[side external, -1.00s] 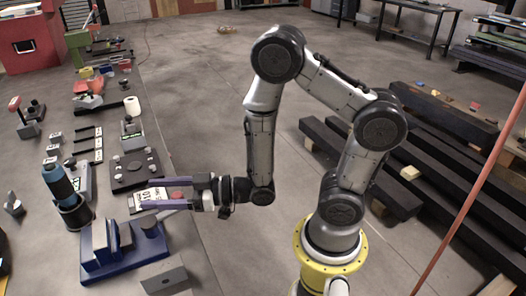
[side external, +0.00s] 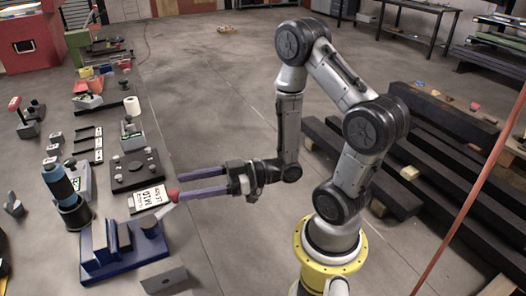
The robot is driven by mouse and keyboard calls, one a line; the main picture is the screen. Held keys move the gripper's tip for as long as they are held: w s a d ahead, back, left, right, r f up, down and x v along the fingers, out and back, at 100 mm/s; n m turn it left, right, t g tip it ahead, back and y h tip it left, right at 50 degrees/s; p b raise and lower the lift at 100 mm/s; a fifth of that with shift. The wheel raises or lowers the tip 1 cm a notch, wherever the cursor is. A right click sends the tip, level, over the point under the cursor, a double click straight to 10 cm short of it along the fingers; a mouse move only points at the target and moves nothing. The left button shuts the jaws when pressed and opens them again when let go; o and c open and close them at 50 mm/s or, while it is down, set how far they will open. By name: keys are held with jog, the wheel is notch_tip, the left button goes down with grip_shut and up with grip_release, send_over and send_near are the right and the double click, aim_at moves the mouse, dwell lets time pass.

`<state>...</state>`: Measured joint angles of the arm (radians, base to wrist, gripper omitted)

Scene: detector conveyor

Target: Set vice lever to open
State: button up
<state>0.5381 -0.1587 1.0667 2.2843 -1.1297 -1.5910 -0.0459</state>
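A short pale lever (side external: 164,210) rises from near the hub, tilted up and to the right, and ends in a red knob (side external: 173,194). My gripper (side external: 180,187) points left with its two purple fingers apart. Its fingertips are at the red knob, close to the lower finger. I cannot tell whether they touch it. Nothing is visibly held between the fingers.
A white sign with black lettering (side external: 150,196) lies just behind the lever. A dark plate with knobs (side external: 130,170) is beyond it. A grey metal block (side external: 164,279) lies in front.

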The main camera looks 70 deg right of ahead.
jog(key=shift+v, duration=2.55)
jog(key=w+a+r+n+g, duration=0.2)
jog(key=w+a+r+n, duration=0.1)
jog(key=w+r+n, duration=0.4)
jog(key=d+r+m+t+h, duration=0.2)
jog(key=d+r+m+h, duration=0.25)
jog(key=r+h, duration=0.4)
jog(key=s+f+m+g, duration=0.3)
jog(key=s+m+g, duration=0.1)
jog(key=s, duration=0.4)
jog(key=s+f+m+g+h, duration=0.1)
jog(key=s+f+m+g, duration=0.2)
jog(key=s, duration=0.6)
jog(key=shift+s+d+f+m+g, duration=0.2)
jog(key=shift+s+f+m+g, duration=0.1)
jog(key=shift+m+g, duration=0.9)
